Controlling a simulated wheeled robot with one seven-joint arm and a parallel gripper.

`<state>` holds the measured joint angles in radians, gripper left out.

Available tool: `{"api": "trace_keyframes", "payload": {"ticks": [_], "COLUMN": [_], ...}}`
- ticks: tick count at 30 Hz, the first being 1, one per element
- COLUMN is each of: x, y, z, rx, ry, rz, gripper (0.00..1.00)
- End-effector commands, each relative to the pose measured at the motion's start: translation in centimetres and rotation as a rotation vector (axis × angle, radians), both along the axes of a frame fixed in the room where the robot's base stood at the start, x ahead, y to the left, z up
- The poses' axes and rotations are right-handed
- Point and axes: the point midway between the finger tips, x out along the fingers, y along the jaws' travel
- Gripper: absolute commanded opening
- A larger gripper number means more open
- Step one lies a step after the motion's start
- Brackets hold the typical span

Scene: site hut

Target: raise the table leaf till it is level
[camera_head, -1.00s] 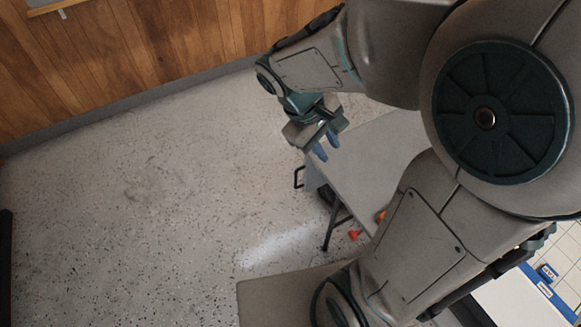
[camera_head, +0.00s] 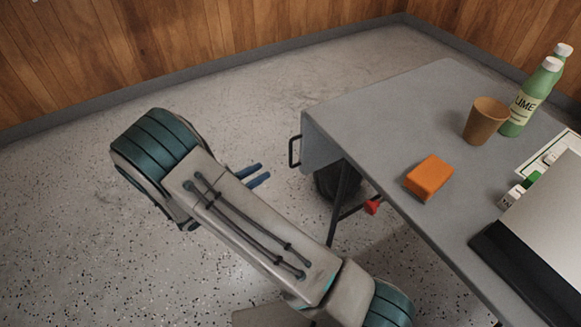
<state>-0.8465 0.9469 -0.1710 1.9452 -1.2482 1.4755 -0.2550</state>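The grey table (camera_head: 400,125) stands at the right. Its leaf (camera_head: 320,150) hangs down from the table's left end, and only part of its face shows. A black loop handle (camera_head: 294,151) sticks out from the leaf's outer side. My gripper (camera_head: 257,175) is left of the handle and apart from it. Its two blue fingers show with a gap between them and nothing held. My arm hides the rest of the gripper.
On the tabletop are an orange block (camera_head: 429,177), a brown cup (camera_head: 486,121), green bottles (camera_head: 526,103) and a laptop-like grey and black item (camera_head: 535,255). A red part (camera_head: 372,207) shows by the table's leg (camera_head: 338,205). The floor left of the table is open.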

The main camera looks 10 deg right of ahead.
Motion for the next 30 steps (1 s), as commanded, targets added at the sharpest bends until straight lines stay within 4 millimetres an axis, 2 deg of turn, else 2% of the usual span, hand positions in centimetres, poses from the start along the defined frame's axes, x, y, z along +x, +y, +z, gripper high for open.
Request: {"api": "trace_keyframes", "payload": {"ticks": [1,2,5,8,22,30], "x": [0.1,0.2,0.5,0.9,5.4,6.9], "y": [0.5,0.6,0.7,0.0,-8.3,-10.8], "z": [-1.4,-1.6,-2.0,-2.0,-2.1,-2.0], "rx": [-0.025,-0.035,-0.052,-0.055,-0.051,-0.051], "ry": [0.006,0.008,0.01,0.011,0.01,0.01], "rz": [0.023,0.033,0.05,0.051,0.047,0.05], "gripper": [0.26,0.26,0.26,0.26,0.26,0.26]}}
